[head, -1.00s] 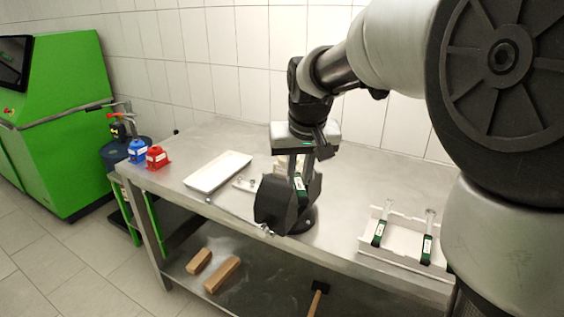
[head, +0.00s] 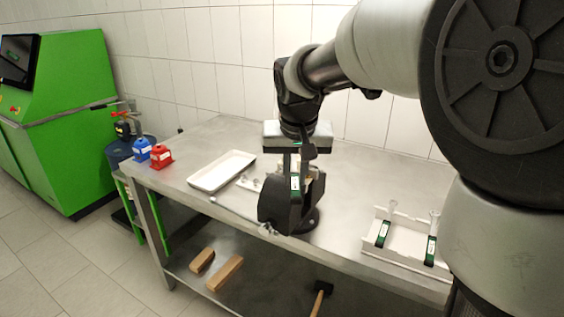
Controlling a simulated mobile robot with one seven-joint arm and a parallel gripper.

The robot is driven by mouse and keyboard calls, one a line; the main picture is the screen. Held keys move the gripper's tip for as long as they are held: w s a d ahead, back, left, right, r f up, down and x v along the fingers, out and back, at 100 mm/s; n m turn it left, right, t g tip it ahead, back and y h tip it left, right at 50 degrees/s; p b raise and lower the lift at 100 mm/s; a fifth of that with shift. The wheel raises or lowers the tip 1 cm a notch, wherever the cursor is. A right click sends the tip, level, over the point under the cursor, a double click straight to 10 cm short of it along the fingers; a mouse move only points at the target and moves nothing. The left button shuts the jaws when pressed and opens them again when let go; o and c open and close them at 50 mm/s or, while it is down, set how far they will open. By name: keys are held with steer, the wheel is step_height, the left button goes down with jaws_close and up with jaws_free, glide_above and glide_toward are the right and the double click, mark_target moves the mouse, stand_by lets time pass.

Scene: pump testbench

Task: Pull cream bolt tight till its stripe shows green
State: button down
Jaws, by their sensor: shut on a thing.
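A black testbench fixture (head: 281,205) stands near the front edge of the steel table, on a round dark base. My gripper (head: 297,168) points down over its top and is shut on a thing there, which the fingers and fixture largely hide. A dark green strip with a white label (head: 296,184) shows upright just below the fingers. I cannot make out the cream bolt or the colour of its stripe at this size.
The steel table (head: 345,215) bears a white tray (head: 222,171), a red block (head: 160,157) and a blue block (head: 142,149) at left. A white rack (head: 405,255) with green-labelled clear tubes stands at right. Wooden blocks (head: 225,273) and a hammer (head: 320,295) lie below.

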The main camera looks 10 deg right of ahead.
steer(key=shift+a, duration=0.35)
steer(key=shift+w+a+m, duration=0.1)
steer(key=shift+a+m, duration=0.05)
steer(key=shift+m, duration=0.25)
steer(key=shift+w+a+m+h, duration=0.1)
steer(key=shift+a+m+h, duration=0.2)
steer(key=shift+a, duration=0.25)
steer(key=shift+w+a+m, duration=0.2)
steer(key=shift+a+m, duration=0.3)
steer(key=shift+a, duration=0.1)
stand_by(0.4)
steer(key=shift+a, duration=0.15)
steer(key=shift+w+a+m+h, duration=0.3)
steer(key=shift+a+m, duration=0.15)
steer(key=shift+m, duration=0.15)
steer(key=shift+a, duration=0.1)
